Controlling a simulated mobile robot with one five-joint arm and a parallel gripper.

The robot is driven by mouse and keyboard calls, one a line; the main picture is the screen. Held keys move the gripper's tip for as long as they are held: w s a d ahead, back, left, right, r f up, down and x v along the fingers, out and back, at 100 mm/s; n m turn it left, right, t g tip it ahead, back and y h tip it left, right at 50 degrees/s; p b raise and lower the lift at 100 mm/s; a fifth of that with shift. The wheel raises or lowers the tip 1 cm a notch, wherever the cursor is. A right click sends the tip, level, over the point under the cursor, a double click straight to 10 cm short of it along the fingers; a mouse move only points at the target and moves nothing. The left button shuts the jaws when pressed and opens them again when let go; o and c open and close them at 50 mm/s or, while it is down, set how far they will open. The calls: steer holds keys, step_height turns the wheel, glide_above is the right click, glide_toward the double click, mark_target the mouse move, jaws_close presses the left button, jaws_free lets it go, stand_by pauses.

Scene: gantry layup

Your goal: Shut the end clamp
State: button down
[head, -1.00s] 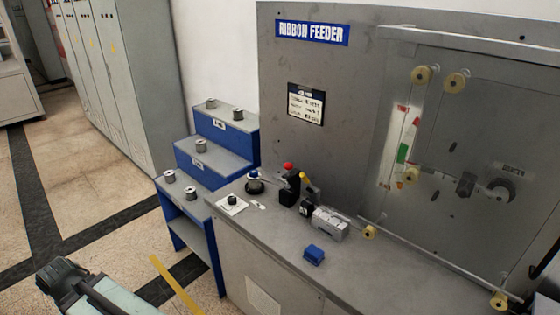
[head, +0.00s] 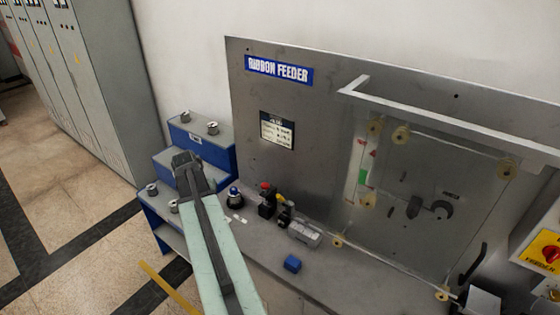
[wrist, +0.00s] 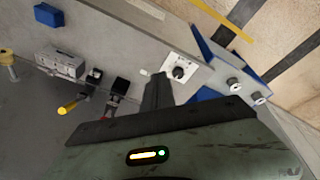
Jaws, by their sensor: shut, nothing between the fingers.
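A small black clamp-like fixture (head: 285,213) with a yellow-tipped lever stands on the bench beside a grey metal block (head: 304,233); I take it as the end clamp. Its lever stands up, tilted. In the wrist view the yellow lever (wrist: 68,106) shows at the left, with the grey block (wrist: 62,64) nearby. A black fixture with a red knob (head: 266,201) stands just left of it. My gripper (head: 184,160) is shut and empty, left of the clamp and apart from it. In the wrist view my gripper (wrist: 157,88) shows dark beside the switch plate.
A blue block (head: 292,264) lies on the bench (head: 335,275) in front. Blue stepped shelves (head: 200,150) with spools are behind my arm. The feeder panel (head: 300,110) rises behind, with a clear guard (head: 440,120) at right.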

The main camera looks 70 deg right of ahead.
steer(key=s+d+r+m+p, duration=0.3)
steer(key=s+d+r, duration=0.2)
steer(key=s+d, duration=0.4)
steer(key=s+d+r+m+g+p, duration=0.1)
steer(key=s+d+r+m+p, duration=0.2)
steer(key=s+d+r, duration=0.3)
steer(key=s+d, duration=0.3)
steer(key=s, duration=0.1)
steer(key=shift+s+h+p, duration=0.3)
steer(key=shift+h+p, duration=0.05)
steer(key=shift+h, duration=0.05)
steer(key=shift+d+f, duration=0.1)
steer(key=b, duration=1.2)
glide_above(284, 201)
steer(key=w, duration=0.2)
steer(key=f, duration=1.1)
steer(key=shift+s+a+f, duration=0.15)
steer(key=shift+a+f, duration=0.1)
steer(key=shift+a, duration=0.05)
